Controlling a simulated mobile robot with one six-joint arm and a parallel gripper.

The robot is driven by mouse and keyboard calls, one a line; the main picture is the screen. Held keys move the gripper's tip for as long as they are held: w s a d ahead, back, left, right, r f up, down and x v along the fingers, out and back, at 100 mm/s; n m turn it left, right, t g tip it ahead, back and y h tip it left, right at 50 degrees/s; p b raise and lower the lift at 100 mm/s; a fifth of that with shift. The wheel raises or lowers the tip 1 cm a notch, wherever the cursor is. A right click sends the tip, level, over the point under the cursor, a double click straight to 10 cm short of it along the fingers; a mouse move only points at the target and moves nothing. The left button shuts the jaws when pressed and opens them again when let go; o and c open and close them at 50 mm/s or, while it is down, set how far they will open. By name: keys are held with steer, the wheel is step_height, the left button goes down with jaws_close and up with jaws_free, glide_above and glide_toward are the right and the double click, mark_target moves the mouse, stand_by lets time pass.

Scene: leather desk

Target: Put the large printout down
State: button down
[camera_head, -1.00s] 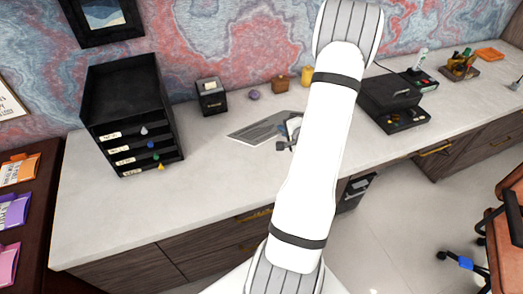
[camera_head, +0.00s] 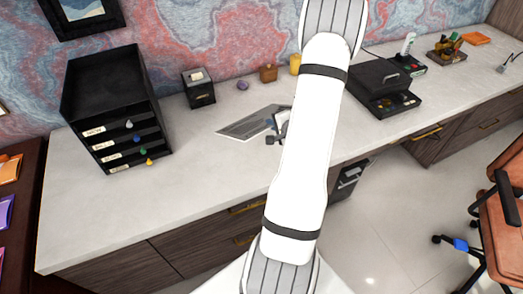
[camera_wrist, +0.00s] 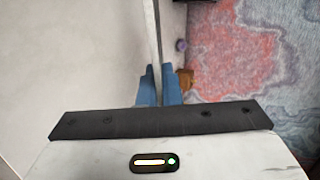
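The large printout (camera_head: 245,124), a grey sheet with print and a pale border, shows in the head view left of my arm, over the back middle of the desk. Its right end is hidden by my gripper and arm. My gripper (camera_head: 278,127) is at that end, partly behind my white arm. In the wrist view, the blue fingertips (camera_wrist: 158,85) are close together on either side of the printout (camera_wrist: 155,35), seen edge-on as a thin strip. I cannot tell whether the sheet touches the desk (camera_head: 110,215).
A black drawer tray (camera_head: 115,110) stands at the left, with a small black box (camera_head: 198,88) behind the printout. A purple object (camera_head: 243,86), a brown pot (camera_head: 268,73) and a yellow one (camera_head: 295,64) line the wall. A black case (camera_head: 385,88) is right. The front left desk is clear.

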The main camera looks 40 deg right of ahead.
step_height(320, 180, down, 7)
steer(key=b, duration=0.4)
steer(key=shift+r+b, duration=0.15)
steer(key=shift+b, duration=0.15)
steer(key=c, duration=1.8)
jaws_free()
steer(key=shift+r, duration=0.1)
steer(key=shift+p+v, duration=2.2)
steer(key=shift+v, duration=1.75)
